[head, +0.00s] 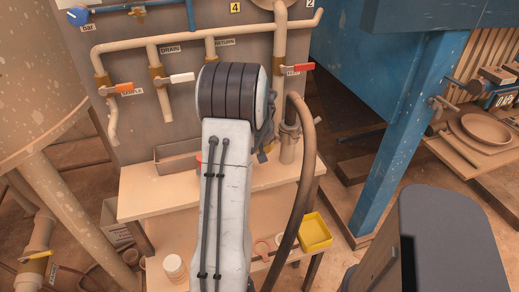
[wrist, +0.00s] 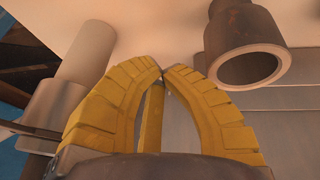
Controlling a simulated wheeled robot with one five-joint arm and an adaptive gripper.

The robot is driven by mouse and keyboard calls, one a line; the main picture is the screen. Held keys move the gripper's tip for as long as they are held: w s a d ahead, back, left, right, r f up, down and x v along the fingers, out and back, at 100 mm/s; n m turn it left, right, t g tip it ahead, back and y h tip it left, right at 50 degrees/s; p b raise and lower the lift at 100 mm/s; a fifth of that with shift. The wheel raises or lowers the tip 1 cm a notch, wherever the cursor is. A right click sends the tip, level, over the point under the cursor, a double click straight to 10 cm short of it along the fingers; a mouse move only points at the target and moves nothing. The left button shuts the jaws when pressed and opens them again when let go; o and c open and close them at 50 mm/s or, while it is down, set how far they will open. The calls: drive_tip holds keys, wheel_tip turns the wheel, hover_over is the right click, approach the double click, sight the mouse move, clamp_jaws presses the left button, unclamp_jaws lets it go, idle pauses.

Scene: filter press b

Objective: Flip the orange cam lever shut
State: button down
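No orange cam lever can be made out with certainty in either view. In the head view, a pale pipe ends in a grey coupling (head: 288,132) just right of my arm, which hides part of this area. In the wrist view, my gripper (wrist: 163,74) has two yellow ribbed fingers with tips almost meeting. A narrow yellow strip shows between them; I cannot tell whether it is part of the gripper. A dark open-ended metal collar (wrist: 247,50) is right of the fingertips. A pale pipe with a wider collar (wrist: 50,110) is at left, with a thin dark bar beside it.
A red-orange valve handle (head: 304,67) and an orange handle (head: 125,88) at SAMPLE are on the pipework. A thick brown hose (head: 304,180) curves down beside my arm. A yellow tray (head: 315,232) is lower right. A blue post (head: 400,130) stands farther right.

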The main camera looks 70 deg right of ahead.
drive_tip(key=shift+s+d+f, duration=0.15)
drive_tip(key=shift+f, duration=0.1)
drive_tip(key=shift+r, duration=0.25)
idle(0.4)
drive_tip(key=shift+r+p, duration=0.3)
drive_tip(key=shift+r, duration=0.3)
